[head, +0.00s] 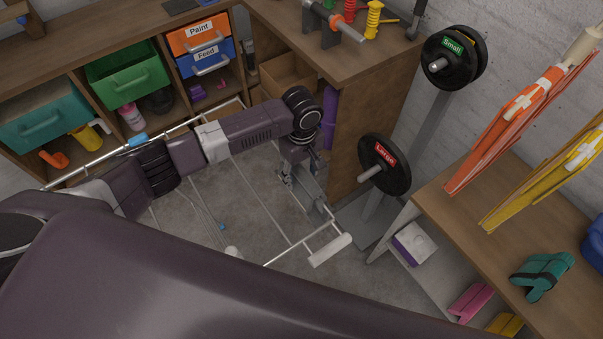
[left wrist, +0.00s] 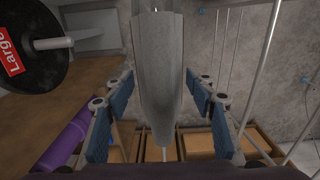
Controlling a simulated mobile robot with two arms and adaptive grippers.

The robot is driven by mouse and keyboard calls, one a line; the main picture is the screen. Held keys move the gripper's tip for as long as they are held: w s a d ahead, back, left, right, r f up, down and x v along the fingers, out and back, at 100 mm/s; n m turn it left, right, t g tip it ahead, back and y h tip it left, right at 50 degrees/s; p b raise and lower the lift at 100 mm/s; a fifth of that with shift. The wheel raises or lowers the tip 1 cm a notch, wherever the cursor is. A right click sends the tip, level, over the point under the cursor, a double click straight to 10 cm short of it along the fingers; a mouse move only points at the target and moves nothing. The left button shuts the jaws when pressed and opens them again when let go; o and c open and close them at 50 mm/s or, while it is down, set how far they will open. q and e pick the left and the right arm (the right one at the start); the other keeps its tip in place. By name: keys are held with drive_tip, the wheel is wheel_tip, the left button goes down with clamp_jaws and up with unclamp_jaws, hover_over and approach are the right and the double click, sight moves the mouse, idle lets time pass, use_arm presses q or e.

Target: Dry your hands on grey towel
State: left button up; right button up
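The grey towel (head: 311,188) hangs narrow and folded near the right end of a white drying rack in the head view. In the left wrist view the grey towel (left wrist: 157,65) fills the middle, running between my fingers. My left gripper (head: 297,172) is at the towel, below the wrist, and is partly hidden by the arm in the head view. In the left wrist view my left gripper (left wrist: 160,100) is open, its blue finger pads on either side of the towel with visible gaps. My right gripper is in neither view.
The white rack (head: 330,249) stands on the floor under my left arm. A wooden bench panel (head: 360,110), a purple roll (head: 329,118) and a black "Large" weight (head: 386,163) are close to the gripper. A shelf (head: 470,210) with clips stands at right.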

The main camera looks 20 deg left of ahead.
use_arm(q)
wheel_tip(320, 180, up, 12)
idle(0.7)
